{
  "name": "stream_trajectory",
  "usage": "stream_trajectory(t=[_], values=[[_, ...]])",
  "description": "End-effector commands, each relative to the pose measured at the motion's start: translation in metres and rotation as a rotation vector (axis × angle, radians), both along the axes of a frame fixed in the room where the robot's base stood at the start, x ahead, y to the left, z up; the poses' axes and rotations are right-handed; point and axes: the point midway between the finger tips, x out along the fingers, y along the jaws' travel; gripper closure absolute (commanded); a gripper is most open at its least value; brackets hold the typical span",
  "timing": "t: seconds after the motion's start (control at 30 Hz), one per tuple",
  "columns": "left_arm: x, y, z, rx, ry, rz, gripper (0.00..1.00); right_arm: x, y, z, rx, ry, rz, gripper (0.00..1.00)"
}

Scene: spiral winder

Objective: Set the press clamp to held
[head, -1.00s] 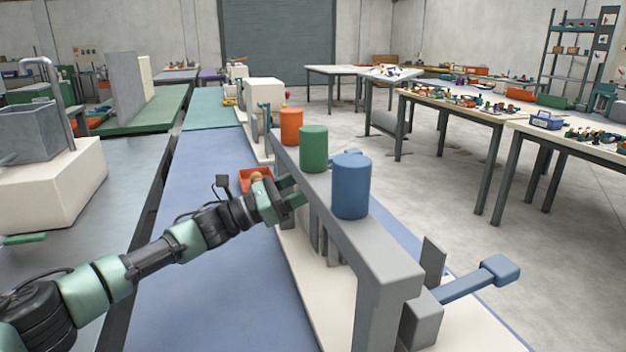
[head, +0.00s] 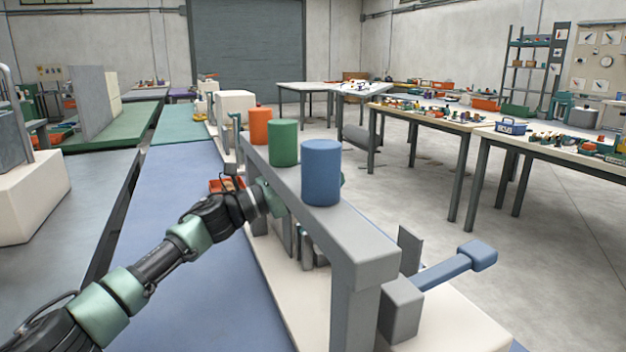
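A grey beam (head: 345,235) on a cream base (head: 300,300) carries an orange cylinder (head: 260,127), a green cylinder (head: 283,143) and a blue cylinder (head: 321,173). At its near end a blue lever (head: 446,271) with a block-shaped end sticks out to the right from a grey block (head: 401,310). I cannot tell which part is the press clamp. My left gripper (head: 271,197) is at the beam's left side, below the green cylinder. Its green fingers are mostly hidden by its wrist and the beam, so their opening does not show. My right gripper is out of view.
A small orange tray (head: 218,187) lies beyond my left wrist. A blue mat (head: 185,195) runs along the left of the beam. A grey upright plate (head: 410,250) stands behind the lever. Tables with small parts (head: 440,113) stand across open floor at the right.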

Motion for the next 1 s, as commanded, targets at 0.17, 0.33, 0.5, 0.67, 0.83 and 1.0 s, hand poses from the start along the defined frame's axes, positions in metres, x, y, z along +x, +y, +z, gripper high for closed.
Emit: stream_trajectory(t=[0.17,0.33,0.5,0.67,0.83,1.0], values=[[0.002,-0.001,0.009,-0.012,-0.005,0.005,1.0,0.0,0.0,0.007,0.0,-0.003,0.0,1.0],[0.002,-0.001,0.01,-0.013,-0.005,0.005,1.0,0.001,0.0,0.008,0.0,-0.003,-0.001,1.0],[0.002,-0.001,0.01,-0.014,-0.005,0.005,0.31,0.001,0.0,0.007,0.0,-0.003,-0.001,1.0],[0.001,-0.001,0.007,-0.01,-0.004,0.004,0.15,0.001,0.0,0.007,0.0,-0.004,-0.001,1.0],[0.001,-0.001,0.004,-0.006,-0.003,0.003,0.15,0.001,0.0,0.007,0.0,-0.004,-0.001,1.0],[-0.002,0.009,-0.001,-0.006,-0.002,0.003,0.15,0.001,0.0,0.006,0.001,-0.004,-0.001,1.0]])
